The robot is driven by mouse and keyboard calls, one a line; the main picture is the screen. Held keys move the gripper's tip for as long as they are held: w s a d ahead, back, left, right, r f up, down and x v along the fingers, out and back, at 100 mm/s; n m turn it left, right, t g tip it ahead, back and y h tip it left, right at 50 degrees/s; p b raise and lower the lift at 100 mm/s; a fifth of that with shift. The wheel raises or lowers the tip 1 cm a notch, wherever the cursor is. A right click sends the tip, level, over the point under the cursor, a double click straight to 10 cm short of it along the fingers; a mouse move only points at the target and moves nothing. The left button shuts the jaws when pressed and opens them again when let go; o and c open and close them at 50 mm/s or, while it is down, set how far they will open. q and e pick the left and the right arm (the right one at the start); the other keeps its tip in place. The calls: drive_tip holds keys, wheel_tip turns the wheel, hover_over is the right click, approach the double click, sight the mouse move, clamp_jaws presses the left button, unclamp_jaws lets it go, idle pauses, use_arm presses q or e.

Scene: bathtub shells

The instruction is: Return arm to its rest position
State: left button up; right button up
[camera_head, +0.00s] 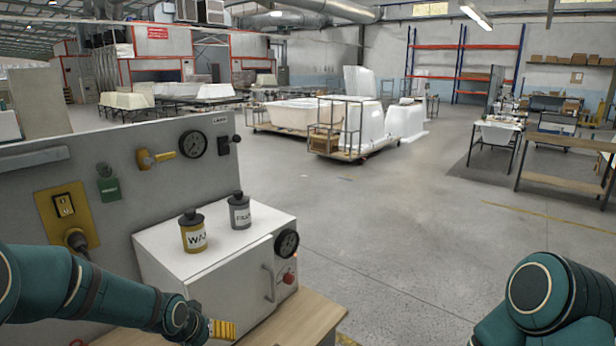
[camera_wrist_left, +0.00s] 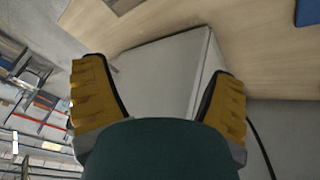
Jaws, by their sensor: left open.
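My left arm comes in from the left in the head view, and my left gripper (camera_head: 222,330) shows at its end as a yellow ribbed finger, low in front of the white cabinet. In the left wrist view the left gripper (camera_wrist_left: 160,95) has its two yellow fingers spread wide with nothing between them. Beyond them are the white cabinet (camera_wrist_left: 165,70) and the wooden bench top. My right arm (camera_head: 540,295) shows only as a teal joint at the lower right of the head view. The right gripper is out of view.
The white cabinet (camera_head: 215,265) with a handle, gauge and red button stands on the wooden bench (camera_head: 300,318). A yellow can (camera_head: 192,232) and a grey can (camera_head: 239,211) stand on it. Behind is a grey panel (camera_head: 60,190) with valves. Open floor lies to the right.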

use_arm(q)
drive_tip(key=shift+g+h, duration=0.7)
drive_tip(key=s+d+f, duration=0.2)
drive_tip(key=f, duration=0.1)
drive_tip(key=s+d+f, duration=0.2)
drive_tip(key=f, duration=0.1)
drive_tip(key=s+d+f, duration=0.2)
drive_tip(key=f, duration=0.1)
drive_tip(key=shift+d+f, duration=0.1)
drive_tip(key=shift+d, duration=0.1)
drive_tip(key=s+d+f+g, duration=0.1)
drive_tip(key=s+d+f, duration=0.25)
drive_tip(key=s, duration=0.35)
drive_tip(key=s+d+f+g, duration=0.1)
drive_tip(key=s+d+f, duration=0.2)
drive_tip(key=s+f, duration=0.35)
wheel_tip(320, 180, down, 9)
drive_tip(key=s+b, duration=0.1)
drive_tip(key=b, duration=0.9)
drive_tip(key=shift+h, duration=0.3)
use_arm(e)
wheel_tip(320, 180, down, 11)
drive_tip(key=shift+a+f, duration=0.2)
drive_tip(key=shift+a, duration=0.05)
drive_tip(key=shift+s, duration=0.1)
